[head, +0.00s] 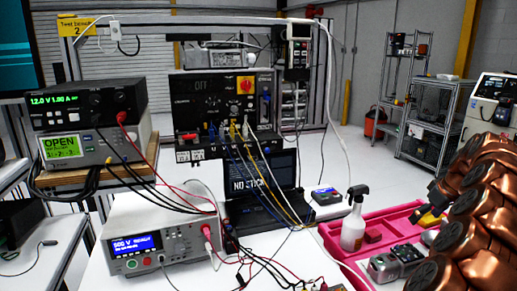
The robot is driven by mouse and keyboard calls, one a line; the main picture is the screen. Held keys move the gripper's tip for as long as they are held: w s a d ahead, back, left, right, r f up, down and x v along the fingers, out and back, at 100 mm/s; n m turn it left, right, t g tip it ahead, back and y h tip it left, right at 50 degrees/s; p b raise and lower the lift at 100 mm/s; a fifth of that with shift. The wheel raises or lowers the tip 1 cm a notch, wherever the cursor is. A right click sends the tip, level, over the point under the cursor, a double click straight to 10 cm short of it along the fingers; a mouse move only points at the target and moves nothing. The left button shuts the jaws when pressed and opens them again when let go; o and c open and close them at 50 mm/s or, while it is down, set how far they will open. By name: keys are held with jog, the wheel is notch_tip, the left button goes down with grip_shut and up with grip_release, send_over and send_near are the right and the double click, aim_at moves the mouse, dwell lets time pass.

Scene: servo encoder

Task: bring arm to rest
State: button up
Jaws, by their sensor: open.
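The copper-coloured jointed links (465,225) at the right edge look like my own arm, folded up close to the camera. The links cover the right part of a pink tray (345,252) on the white bench. Nothing is seen held by the arm.
A white spray bottle (354,222) and a grey device (397,262) stand in the tray. Power supplies (85,108), a white tester (160,240), a laptop (255,185) and loose cables crowd the bench. Metal shelves (405,75) stand behind, with open floor before them.

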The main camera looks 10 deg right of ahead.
jog(key=w+a+r+n+g+y, duration=0.1)
jog(key=a+r, duration=0.1)
jog(key=a, duration=0.8)
jog(key=w+a+r+y, duration=0.1)
jog(key=a+r, duration=0.1)
jog(key=a, duration=0.8)
jog(key=s+a+n+g, duration=0.1)
jog(key=s+a, duration=0.2)
jog(key=a, duration=0.4)
jog(key=s+a+g, duration=0.1)
jog(key=s+a, duration=0.2)
jog(key=a, duration=0.3)
jog(key=s+a+f+g, duration=0.1)
jog(key=s+a+f, duration=0.2)
jog(key=s+a, duration=0.85)
jog(key=s+f+m+g+h, duration=0.1)
jog(key=s+f, duration=0.2)
jog(key=s, duration=0.6)
jog(key=s+a+f+m+g+h, duration=0.1)
jog(key=s+f+m, duration=0.1)
jog(key=s, duration=0.7)
jog(key=shift+f, duration=0.9)
jog(key=shift+a, duration=0.1)
jog(key=shift+c, duration=0.2)
